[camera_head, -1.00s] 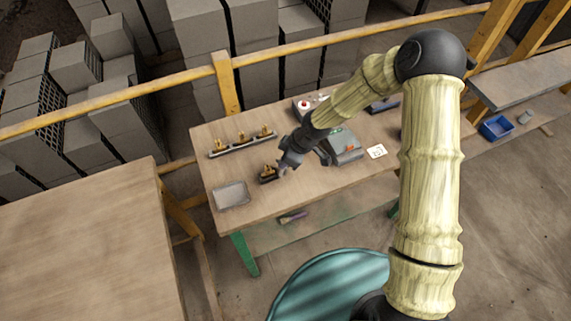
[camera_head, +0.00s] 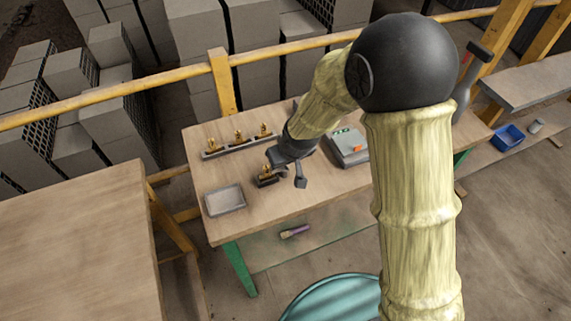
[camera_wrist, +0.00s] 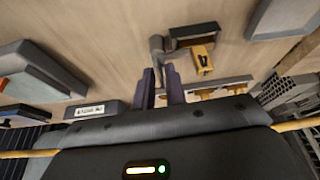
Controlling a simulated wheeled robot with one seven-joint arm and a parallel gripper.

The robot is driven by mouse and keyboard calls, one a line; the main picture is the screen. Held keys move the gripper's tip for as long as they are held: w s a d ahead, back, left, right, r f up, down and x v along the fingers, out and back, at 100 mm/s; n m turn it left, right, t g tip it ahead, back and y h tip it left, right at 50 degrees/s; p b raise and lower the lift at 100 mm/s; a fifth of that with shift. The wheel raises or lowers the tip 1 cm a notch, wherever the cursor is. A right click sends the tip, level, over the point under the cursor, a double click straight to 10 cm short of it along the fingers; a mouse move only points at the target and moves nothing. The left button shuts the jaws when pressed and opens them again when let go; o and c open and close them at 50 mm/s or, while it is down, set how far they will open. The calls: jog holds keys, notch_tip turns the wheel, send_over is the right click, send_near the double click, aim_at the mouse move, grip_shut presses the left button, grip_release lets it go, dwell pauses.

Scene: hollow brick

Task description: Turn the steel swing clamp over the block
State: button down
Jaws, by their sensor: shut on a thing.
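The block (camera_head: 267,181) is a small dark piece with a brass fitting on it, on the wooden bench between the grey tray and my gripper. In the wrist view the dark block (camera_wrist: 194,34) lies beyond my fingertips, with its brass fitting (camera_wrist: 203,60) at its near side. The steel swing clamp (camera_wrist: 157,46) is a grey piece at the block's left end. My gripper (camera_wrist: 161,74) has its two dark fingers close around the clamp's near end. In the head view my gripper (camera_head: 284,170) is low beside the block and hides the clamp.
A grey tray (camera_head: 225,200) lies at the bench's front left corner. A rail (camera_head: 240,148) with three brass fittings stands behind the block. Bare wood (camera_head: 262,213) lies in front.

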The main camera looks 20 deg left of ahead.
jog(key=shift+m, duration=0.5)
jog(key=c, duration=1.6)
grip_release()
jog(key=v, duration=0.5)
jog(key=b+v, duration=0.1)
jog(key=v, duration=1.1)
jog(key=shift+s+a+r, duration=0.15)
jog(key=shift+a+r, duration=0.1)
